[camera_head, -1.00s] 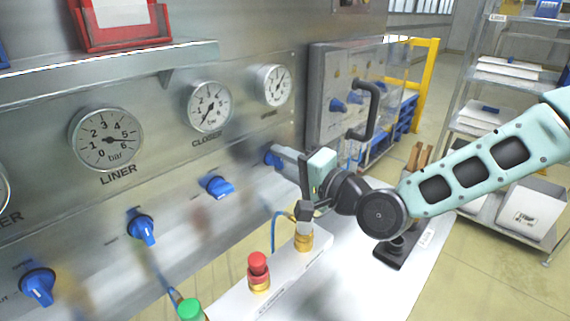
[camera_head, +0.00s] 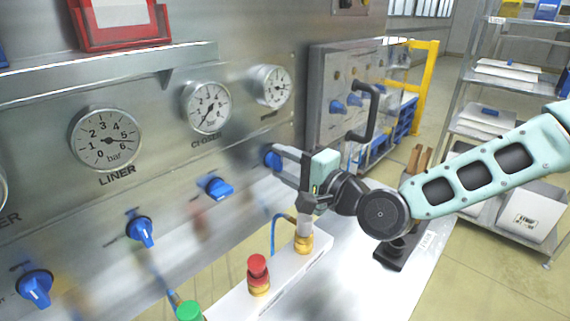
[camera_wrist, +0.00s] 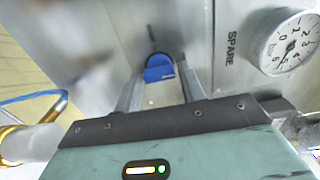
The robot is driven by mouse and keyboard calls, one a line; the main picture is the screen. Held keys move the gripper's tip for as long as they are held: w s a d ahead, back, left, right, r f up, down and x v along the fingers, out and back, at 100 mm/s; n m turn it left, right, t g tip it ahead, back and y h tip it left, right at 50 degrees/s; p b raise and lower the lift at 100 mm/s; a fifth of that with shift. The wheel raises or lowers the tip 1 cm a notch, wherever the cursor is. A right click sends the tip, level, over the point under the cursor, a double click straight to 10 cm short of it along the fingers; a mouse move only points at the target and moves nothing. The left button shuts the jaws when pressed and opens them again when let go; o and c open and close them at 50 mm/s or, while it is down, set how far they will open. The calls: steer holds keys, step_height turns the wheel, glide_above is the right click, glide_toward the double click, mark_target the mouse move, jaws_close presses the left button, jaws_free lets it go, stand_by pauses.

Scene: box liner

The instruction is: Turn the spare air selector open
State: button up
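The spare air selector is a blue knob (camera_head: 272,158) on the steel panel, the farthest right of the row of blue knobs. In the wrist view the blue knob (camera_wrist: 159,68) shows between and just beyond my two fingers, near a "SPARE" label. My gripper (camera_head: 279,165) is open in front of the knob, one finger on each side. In the wrist view my gripper (camera_wrist: 160,85) shows a gap between the fingers and the knob; contact is not visible. The spare gauge (camera_head: 271,87) is above the knob; its face also shows in the wrist view (camera_wrist: 288,42).
Other blue selectors (camera_head: 218,188) line the panel to the left, below the closer and liner gauges (camera_head: 106,139). A black handle (camera_head: 366,112) projects at the right.

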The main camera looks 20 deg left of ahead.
steer(key=shift+o, duration=0.8)
steer(key=b+v, duration=0.2)
steer(key=v, duration=1.5)
steer(key=shift+d, duration=0.2)
steer(key=s+d+f+n+g+h, duration=0.1)
steer(key=s+f+n+h, duration=0.1)
steer(key=f+h, duration=0.1)
steer(key=s+d+f+n+g+h, duration=0.2)
steer(key=f+n+h, duration=0.1)
steer(key=f, duration=0.2)
steer(key=s+d+f+n+g+h, duration=0.1)
steer(key=s+f+n+h, duration=0.2)
steer(key=f, duration=0.2)
steer(key=shift+d+g, duration=0.15)
steer(key=shift+g, duration=0.15)
steer(key=s+d+r+n+g+h, duration=0.2)
steer(key=s+d+r+n+h, duration=0.2)
steer(key=s+d, duration=0.5)
step_height(320, 180, up, 2)
steer(key=d+h, duration=0.2)
steer(key=h, duration=0.1)
steer(key=shift+s+d+r, duration=0.2)
steer(key=shift+s+d, duration=0.1)
steer(key=shift+s, duration=0.05)
